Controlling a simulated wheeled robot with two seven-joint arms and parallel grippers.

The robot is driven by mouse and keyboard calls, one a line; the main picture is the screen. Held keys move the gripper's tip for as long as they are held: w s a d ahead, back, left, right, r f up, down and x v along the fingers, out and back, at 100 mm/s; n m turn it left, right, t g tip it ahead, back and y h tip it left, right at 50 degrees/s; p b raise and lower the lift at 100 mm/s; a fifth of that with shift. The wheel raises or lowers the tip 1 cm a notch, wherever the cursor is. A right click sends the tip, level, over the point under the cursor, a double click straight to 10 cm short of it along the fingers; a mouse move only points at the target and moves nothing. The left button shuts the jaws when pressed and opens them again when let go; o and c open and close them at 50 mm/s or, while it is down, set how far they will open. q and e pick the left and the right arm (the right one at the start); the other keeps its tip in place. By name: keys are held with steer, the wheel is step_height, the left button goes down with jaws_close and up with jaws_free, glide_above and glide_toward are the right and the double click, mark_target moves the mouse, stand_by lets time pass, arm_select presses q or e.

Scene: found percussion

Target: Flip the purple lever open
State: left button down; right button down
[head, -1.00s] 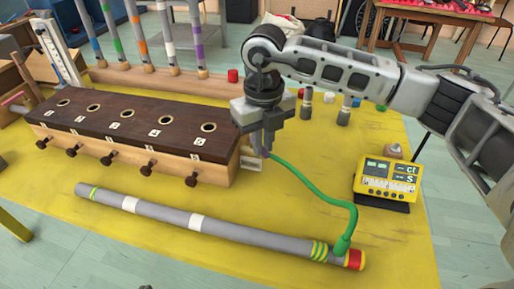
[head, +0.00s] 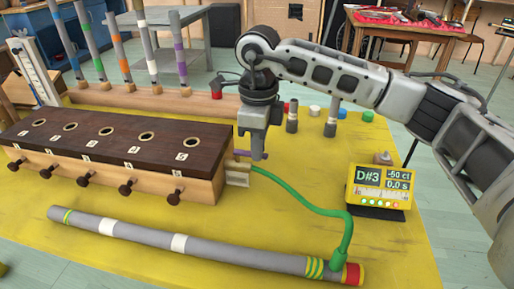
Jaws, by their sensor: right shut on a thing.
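The purple lever (head: 242,153) sits at the right end of the long wooden box (head: 205,187), above a small pale fitting (head: 238,174) from which a green hose runs. Only a short purple part shows, lying roughly level; the rest is hidden by the gripper. My right gripper (head: 257,154) points down at that end of the box, its fingers closed on the lever. My left gripper is not in view.
A grey tube (head: 207,246) with a red end lies in front of the box, joined to the green hose (head: 309,203). A yellow meter (head: 380,187) reading D#3 stands at right. Upright tubes and small coloured caps stand behind. Yellow mat is clear between box and tube.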

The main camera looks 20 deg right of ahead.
steer(key=shift+w+r+n, duration=0.1)
steer(key=shift+w+n, duration=0.05)
steer(key=shift+n, duration=0.15)
steer(key=c, duration=1.7)
jaws_free()
step_height(320, 180, up, 16)
steer(key=shift+f+p, duration=0.1)
steer(key=shift+p, duration=0.75)
